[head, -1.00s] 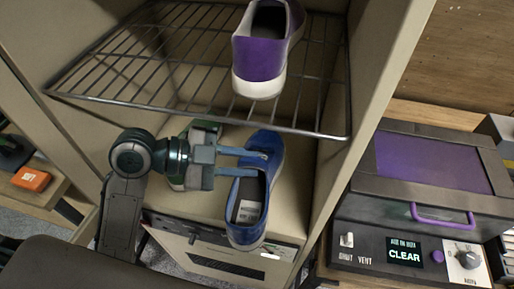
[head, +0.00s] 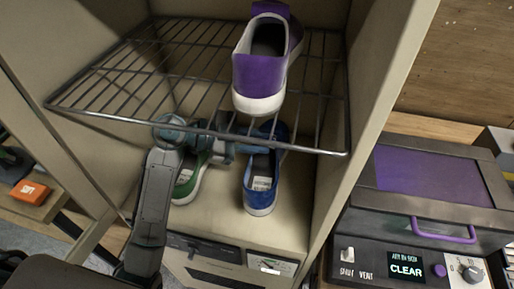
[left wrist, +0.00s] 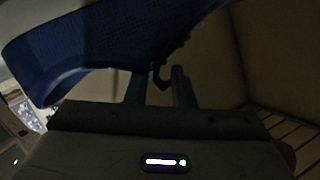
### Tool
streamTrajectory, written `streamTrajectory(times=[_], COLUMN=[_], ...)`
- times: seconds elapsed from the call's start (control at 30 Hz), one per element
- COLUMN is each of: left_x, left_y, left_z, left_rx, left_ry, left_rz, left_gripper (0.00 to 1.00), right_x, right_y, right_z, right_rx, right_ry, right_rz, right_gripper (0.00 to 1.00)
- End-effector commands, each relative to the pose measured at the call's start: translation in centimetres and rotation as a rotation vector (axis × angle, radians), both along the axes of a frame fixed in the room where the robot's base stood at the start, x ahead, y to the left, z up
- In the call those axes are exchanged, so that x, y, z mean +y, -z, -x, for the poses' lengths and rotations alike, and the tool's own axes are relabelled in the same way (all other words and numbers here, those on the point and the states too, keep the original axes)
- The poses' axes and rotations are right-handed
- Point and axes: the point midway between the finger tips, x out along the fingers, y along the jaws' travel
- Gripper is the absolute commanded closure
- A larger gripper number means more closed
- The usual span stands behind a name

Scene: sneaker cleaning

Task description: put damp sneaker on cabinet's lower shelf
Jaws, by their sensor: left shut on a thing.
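The left wrist view shows the blue sneaker (left wrist: 90,45) large and dark beside the fingers (left wrist: 160,88). I cannot tell whether its sole touches the lower shelf. A green sneaker (head: 187,184) stands left of it, partly behind my arm. My right gripper is out of view.
A purple sneaker (head: 258,75) stands on the wire rack (head: 130,75) above. A box with a purple window (head: 430,175) and a panel reading CLEAR (head: 405,267) is to the right. An orange box (head: 30,192) lies on a shelf at left.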

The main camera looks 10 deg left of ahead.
Motion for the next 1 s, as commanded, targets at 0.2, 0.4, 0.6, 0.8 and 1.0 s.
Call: streamTrajectory(times=[0.2,0.4,0.6,0.8,1.0], left_x=[0.0,0.0,0.0,0.0,0.0], left_y=[2.8,3.8,4.0,4.5,5.0], left_z=[0.1,-0.4,-0.4,-0.4,-0.4], left_rx=[0.006,-0.001,-0.002,-0.002,-0.001], left_ry=[0.000,0.000,0.000,0.000,0.000], left_rz=[0.002,0.001,0.001,0.001,0.001], left_gripper=[1.00,1.00,1.00,1.00,1.00], right_x=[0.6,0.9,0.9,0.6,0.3], right_y=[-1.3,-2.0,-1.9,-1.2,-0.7], right_z=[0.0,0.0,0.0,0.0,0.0], right_rx=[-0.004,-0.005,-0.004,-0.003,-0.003], right_ry=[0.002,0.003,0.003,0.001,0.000], right_rz=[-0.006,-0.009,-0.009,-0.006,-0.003], right_gripper=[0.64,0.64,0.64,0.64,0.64])
